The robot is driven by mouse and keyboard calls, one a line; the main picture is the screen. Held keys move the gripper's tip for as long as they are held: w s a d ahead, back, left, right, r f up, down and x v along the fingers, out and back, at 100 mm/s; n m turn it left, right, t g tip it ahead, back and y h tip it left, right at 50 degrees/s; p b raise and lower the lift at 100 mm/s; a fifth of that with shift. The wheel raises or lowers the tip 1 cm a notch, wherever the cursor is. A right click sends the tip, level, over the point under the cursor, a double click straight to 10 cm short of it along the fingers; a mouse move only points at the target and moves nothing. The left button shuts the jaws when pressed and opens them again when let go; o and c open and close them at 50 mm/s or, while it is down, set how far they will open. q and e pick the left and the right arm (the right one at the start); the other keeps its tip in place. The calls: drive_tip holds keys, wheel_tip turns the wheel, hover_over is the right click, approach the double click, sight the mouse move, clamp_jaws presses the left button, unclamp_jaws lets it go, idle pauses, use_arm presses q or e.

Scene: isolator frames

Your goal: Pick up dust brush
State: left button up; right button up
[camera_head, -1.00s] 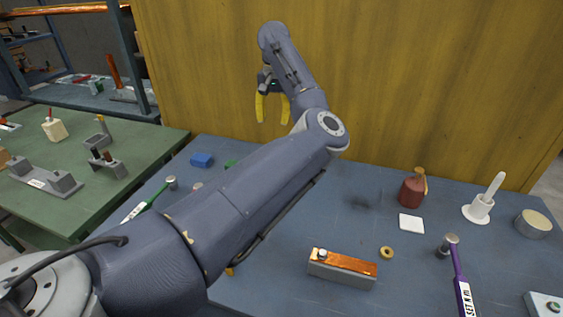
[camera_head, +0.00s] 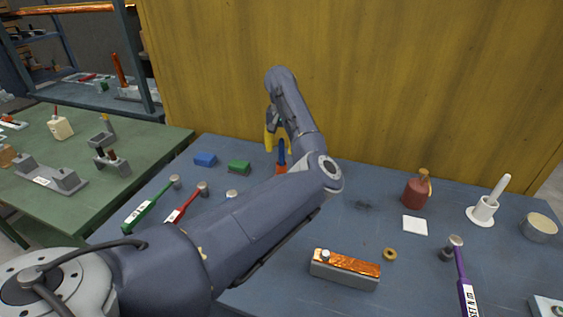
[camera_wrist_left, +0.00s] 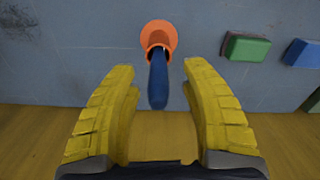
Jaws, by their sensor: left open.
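A blue handle (camera_head: 282,152) stands in an orange holder (camera_head: 281,168) near the back of the blue table; I take it for the dust brush, but its brush end is hidden in the holder. In the left wrist view the handle (camera_wrist_left: 158,82) points toward the camera from the orange holder (camera_wrist_left: 158,36). My left gripper (camera_head: 270,138), with yellow fingers, is open and empty. In the wrist view the fingers lie on either side of the handle, with gaps on both sides. My right gripper is not in view.
A green block (camera_head: 239,167) and a blue block (camera_head: 205,159) lie left of the holder. The yellow wall (camera_head: 400,80) rises just behind the table. A red bottle (camera_head: 417,190) and a white handle in a white cup (camera_head: 484,209) stand farther right.

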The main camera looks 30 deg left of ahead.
sight(281, 159)
use_arm(q)
drive_tip(key=shift+f, duration=2.65)
drive_tip(key=shift+c, duration=0.4)
clamp_jaws()
